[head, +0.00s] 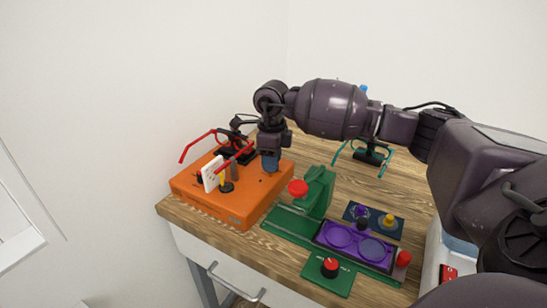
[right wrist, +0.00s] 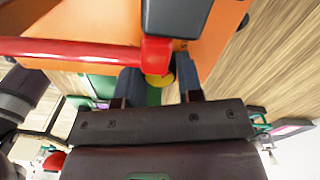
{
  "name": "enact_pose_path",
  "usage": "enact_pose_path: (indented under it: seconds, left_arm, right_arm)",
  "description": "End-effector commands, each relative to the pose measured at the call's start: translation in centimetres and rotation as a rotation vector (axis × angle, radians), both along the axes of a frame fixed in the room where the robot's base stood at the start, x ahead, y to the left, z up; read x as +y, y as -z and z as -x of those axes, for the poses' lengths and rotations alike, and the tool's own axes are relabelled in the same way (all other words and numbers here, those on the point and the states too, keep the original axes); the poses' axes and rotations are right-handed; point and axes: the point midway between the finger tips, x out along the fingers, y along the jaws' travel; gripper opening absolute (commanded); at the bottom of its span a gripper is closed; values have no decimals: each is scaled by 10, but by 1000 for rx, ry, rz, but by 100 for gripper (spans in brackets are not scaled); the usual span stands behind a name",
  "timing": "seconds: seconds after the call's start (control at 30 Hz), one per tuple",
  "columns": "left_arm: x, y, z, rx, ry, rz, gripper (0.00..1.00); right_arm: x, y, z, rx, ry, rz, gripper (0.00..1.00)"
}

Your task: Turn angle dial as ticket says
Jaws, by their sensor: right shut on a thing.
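My right gripper (head: 270,164) points down over the right part of the orange device (head: 236,215). In the right wrist view, a yellow round knob (right wrist: 158,81) shows between the two fingers, and the gripper is shut on it. Its sides are mostly hidden, and in the head view the gripper hides it. I cannot tell its setting or whether it is the angle dial. A white ticket (head: 212,173) stands upright on the device's left part; its writing is too small to read. My left gripper is out of view.
Red glasses (head: 197,145) reach close to the gripper; their red arm (right wrist: 70,50) crosses by the fingers.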

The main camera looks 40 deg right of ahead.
Motion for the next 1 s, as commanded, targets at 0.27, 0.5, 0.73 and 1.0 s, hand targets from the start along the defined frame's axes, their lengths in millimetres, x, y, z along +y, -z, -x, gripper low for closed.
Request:
enact_pose_path:
  seconds: [0.27,0.5,0.73,1.0]
  left_arm:
    - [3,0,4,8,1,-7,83]
    - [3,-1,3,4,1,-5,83]
    - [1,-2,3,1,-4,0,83]
    - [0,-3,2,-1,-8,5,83]
  right_arm:
    - [-1,-2,0,-2,114,1,10]
    - [-1,-1,0,-1,145,1,10]
    - [-1,-1,0,-1,146,1,10]
    - [-1,-1,0,-1,146,1,58]
